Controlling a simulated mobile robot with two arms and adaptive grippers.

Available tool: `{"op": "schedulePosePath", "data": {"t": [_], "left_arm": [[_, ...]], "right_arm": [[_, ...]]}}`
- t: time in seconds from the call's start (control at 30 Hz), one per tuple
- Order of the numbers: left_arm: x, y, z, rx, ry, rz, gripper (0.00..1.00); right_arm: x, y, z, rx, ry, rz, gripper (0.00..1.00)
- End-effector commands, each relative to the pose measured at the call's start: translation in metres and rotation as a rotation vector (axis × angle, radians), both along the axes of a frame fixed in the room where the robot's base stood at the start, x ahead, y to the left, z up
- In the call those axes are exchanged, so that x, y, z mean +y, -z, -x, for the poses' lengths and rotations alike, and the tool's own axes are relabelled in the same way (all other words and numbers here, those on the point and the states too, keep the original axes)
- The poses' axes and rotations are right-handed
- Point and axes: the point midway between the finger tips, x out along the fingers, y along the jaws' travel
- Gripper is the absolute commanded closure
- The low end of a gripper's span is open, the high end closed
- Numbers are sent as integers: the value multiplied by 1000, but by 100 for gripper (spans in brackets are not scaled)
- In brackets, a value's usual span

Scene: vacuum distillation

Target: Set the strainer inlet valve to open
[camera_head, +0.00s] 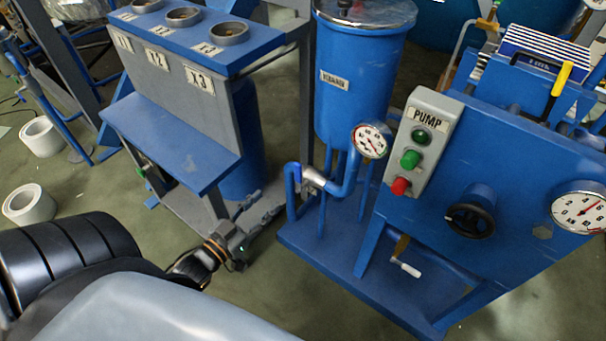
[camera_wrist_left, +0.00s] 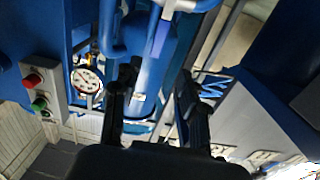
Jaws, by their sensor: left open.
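The blue tank (camera_head: 352,80) carries a small label that is hard to read, perhaps "STRAINER". A blue pipe (camera_head: 350,182) bends below it, with a pale grey valve body (camera_head: 313,178) on it. The grey fitting also shows at the top of the left wrist view (camera_wrist_left: 190,5). My right gripper is out of view.
A blue and grey rack (camera_head: 170,165) with labelled cups stands close behind and left of my left gripper. A pressure gauge (camera_head: 370,140) and the PUMP box (camera_head: 421,145) are right of the valve. A black handwheel (camera_head: 470,220) is farther right. Green floor (camera_head: 250,285) in front is clear.

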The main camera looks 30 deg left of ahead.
Motion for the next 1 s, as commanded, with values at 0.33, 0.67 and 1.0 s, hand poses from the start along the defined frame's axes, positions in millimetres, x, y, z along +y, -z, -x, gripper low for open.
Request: {"op": "schedulePosePath", "data": {"t": [0.33, 0.67, 1.0], "left_arm": [[-4, -10, -34, -34, 10, 1, 57], [-9, -8, -103, -32, 9, 0, 57], [-12, -9, -137, -28, 9, 0, 57]], "right_arm": [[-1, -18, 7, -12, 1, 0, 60], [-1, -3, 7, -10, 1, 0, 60], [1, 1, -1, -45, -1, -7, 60]]}}
